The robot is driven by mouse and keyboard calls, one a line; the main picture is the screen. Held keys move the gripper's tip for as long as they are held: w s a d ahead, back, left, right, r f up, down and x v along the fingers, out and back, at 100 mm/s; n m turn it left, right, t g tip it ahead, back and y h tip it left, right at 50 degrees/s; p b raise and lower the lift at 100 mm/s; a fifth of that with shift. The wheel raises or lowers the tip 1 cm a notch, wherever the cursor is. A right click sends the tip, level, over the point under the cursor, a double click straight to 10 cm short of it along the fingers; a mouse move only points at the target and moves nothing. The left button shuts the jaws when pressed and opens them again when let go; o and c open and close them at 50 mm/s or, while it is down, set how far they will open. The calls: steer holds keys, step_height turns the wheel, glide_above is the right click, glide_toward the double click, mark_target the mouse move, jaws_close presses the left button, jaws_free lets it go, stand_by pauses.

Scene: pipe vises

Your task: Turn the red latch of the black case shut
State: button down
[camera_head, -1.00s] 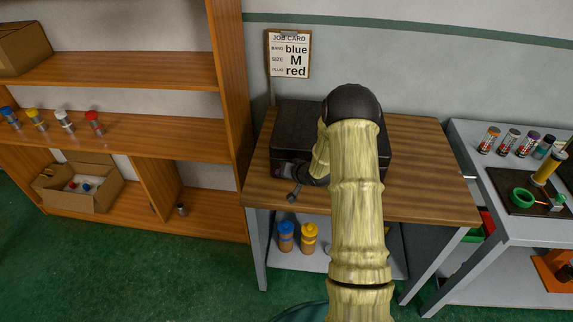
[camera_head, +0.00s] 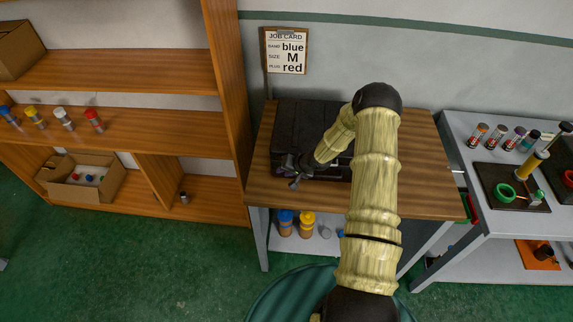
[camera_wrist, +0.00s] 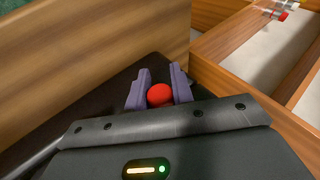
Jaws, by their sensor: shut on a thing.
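The black case (camera_head: 296,122) stands on the wooden bench top against the wall, partly hidden behind my arm. My gripper (camera_head: 290,168) is at the case's front left side, low over the bench. In the wrist view my gripper (camera_wrist: 160,80) has its two purple-grey fingers on either side of a round red knob (camera_wrist: 160,95), the visible part of the red latch, and is shut on it. The dark surface of the case (camera_wrist: 108,108) shows around the fingers. The rest of the latch is hidden, so I cannot tell its angle.
A wooden shelf unit (camera_head: 225,70) stands close on the left, with small bottles and an open carton (camera_head: 85,188). A grey table (camera_head: 465,135) with bottles and a dark tray is on the right. The bench top (camera_head: 420,165) is clear right of my arm. A job card (camera_head: 286,52) hangs above.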

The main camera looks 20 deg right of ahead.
stand_by(0.3)
steer(key=c, duration=1.2)
jaws_free()
steer(key=p+v, duration=0.2)
steer(key=v, duration=1.5)
steer(key=shift+d+r, duration=0.15)
steer(key=shift+d, duration=0.05)
